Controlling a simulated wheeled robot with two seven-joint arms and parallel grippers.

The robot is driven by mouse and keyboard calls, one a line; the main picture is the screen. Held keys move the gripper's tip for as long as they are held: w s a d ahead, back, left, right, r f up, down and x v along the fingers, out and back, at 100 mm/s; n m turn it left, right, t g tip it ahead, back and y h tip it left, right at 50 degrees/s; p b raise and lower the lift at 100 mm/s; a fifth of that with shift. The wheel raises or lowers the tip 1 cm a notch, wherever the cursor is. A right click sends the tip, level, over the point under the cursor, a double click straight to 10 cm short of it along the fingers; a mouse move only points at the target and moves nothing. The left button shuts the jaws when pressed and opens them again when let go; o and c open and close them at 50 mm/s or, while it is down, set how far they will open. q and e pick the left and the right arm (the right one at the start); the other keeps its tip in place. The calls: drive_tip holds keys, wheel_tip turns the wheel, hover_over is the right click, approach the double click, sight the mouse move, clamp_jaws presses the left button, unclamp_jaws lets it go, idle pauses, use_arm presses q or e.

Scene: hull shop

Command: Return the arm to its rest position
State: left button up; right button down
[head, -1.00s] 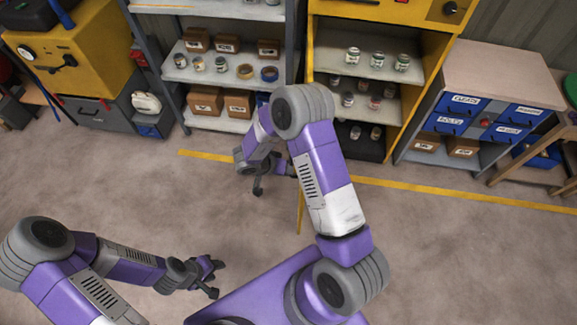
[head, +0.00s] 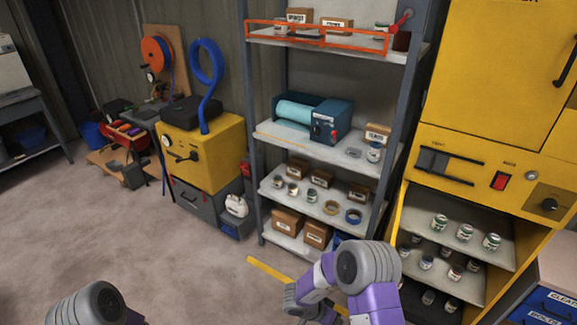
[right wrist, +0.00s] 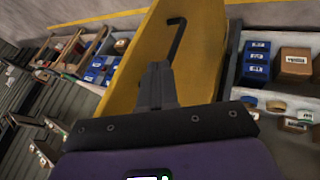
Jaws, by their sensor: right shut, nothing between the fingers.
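My right arm (head: 365,268) shows at the bottom of the head view, bent, with its purple and grey forearm pointing left and down. The right gripper's fingers are not clear in that view. In the right wrist view my right gripper (right wrist: 157,85) has its dark fingers together with nothing between them, in front of a yellow panel (right wrist: 160,45) with a black handle (right wrist: 177,38). I cannot tell the distance to the panel. Of my left arm only the grey joint (head: 92,303) shows at the lower left edge of the head view; its gripper is out of view.
A grey shelf rack (head: 252,135) holds boxes, cans and tape rolls. A tall yellow cabinet (head: 480,90) with jars on its lower shelves stands right of it. A yellow machine (head: 205,155) stands left. Bare floor (head: 120,235) lies open at the left front.

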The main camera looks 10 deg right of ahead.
drive_tip(key=s+a+f+n+t+y+b, duration=0.1)
drive_tip(key=a+f+n+t+y+b, duration=0.35)
drive_tip(key=f, duration=0.55)
drive_tip(key=s+a+f+n+g+y+b, duration=0.1)
drive_tip(key=s+a+g+y, duration=0.1)
drive_tip(key=s, duration=0.5)
drive_tip(key=s+a+f+n+g+y+b, duration=0.1)
drive_tip(key=s+a+y, duration=0.4)
drive_tip(key=s+a, duration=0.1)
drive_tip(key=shift+s+f+n+g, duration=0.25)
drive_tip(key=shift+s+n+g, duration=0.1)
drive_tip(key=shift+s, duration=0.15)
drive_tip(key=shift+w+a, duration=0.1)
drive_tip(key=shift+a, duration=0.1)
